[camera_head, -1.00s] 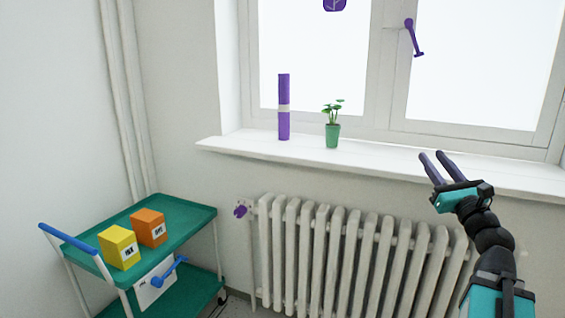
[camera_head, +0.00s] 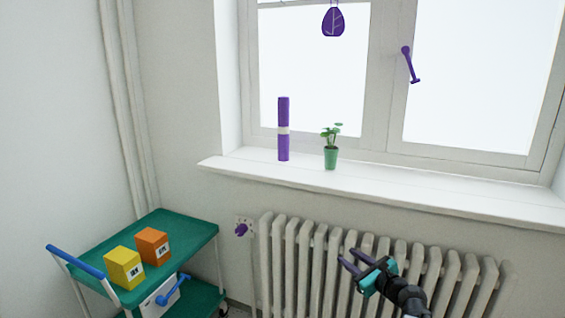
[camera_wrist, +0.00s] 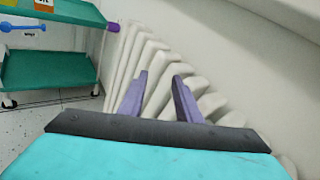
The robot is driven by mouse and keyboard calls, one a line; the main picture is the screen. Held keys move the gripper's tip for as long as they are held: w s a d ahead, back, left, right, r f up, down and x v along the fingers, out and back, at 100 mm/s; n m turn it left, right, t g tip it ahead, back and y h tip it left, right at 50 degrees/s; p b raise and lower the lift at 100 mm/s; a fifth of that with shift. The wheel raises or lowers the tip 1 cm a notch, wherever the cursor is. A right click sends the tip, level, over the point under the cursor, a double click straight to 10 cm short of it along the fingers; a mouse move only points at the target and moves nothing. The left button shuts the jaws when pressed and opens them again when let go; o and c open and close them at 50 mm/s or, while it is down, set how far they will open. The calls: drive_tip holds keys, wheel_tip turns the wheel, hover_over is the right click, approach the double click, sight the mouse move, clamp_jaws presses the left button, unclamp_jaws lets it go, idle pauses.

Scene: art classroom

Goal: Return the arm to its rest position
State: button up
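My gripper (camera_head: 348,259) is in front of the white radiator (camera_head: 309,255), low at the right of centre in the head view. Its two purple fingers are apart with nothing between them. In the wrist view the open fingers (camera_wrist: 160,90) point toward the radiator fins. I cannot tell how close the fingers are to the radiator. The rest of my arm runs off the bottom edge of the head view.
A green cart (camera_head: 186,231) with a yellow box (camera_head: 124,267) and an orange box (camera_head: 152,246) stands at the left. The windowsill (camera_head: 400,186) above the radiator holds a purple cylinder (camera_head: 283,140) and a potted plant (camera_head: 331,158). A purple valve knob (camera_head: 241,230) sticks out beside the radiator.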

drive_tip(key=s+a+f+n+g+p, duration=0.3)
drive_tip(key=s+a+f+g, duration=0.15)
drive_tip(key=s+f, duration=0.35)
drive_tip(key=s+a+f+n+g+p, duration=0.2)
drive_tip(key=s+a+f+n+g, duration=0.15)
drive_tip(key=s+a+f, duration=0.45)
drive_tip(key=s+a+f+n+g+p, duration=0.3)
drive_tip(key=s+f+n, duration=0.1)
drive_tip(key=f, duration=0.7)
drive_tip(key=s+d+f+n+g+h+p, duration=0.1)
drive_tip(key=s+f+n+g, duration=0.3)
drive_tip(key=s, duration=0.5)
drive_tip(key=s+d+f+n+g+h+p, duration=0.15)
drive_tip(key=s+f+n, duration=0.35)
drive_tip(key=s, duration=0.5)
drive_tip(key=s+d+f+n+g+h, duration=0.1)
drive_tip(key=s+d+n+g+h, duration=0.2)
drive_tip(key=s+d+n, duration=0.4)
drive_tip(key=shift+d+n+h, duration=0.5)
drive_tip(key=shift+n+h, duration=0.05)
drive_tip(key=shift+h, duration=0.2)
drive_tip(key=shift+s+a+f, duration=0.1)
drive_tip(key=shift+s, duration=0.05)
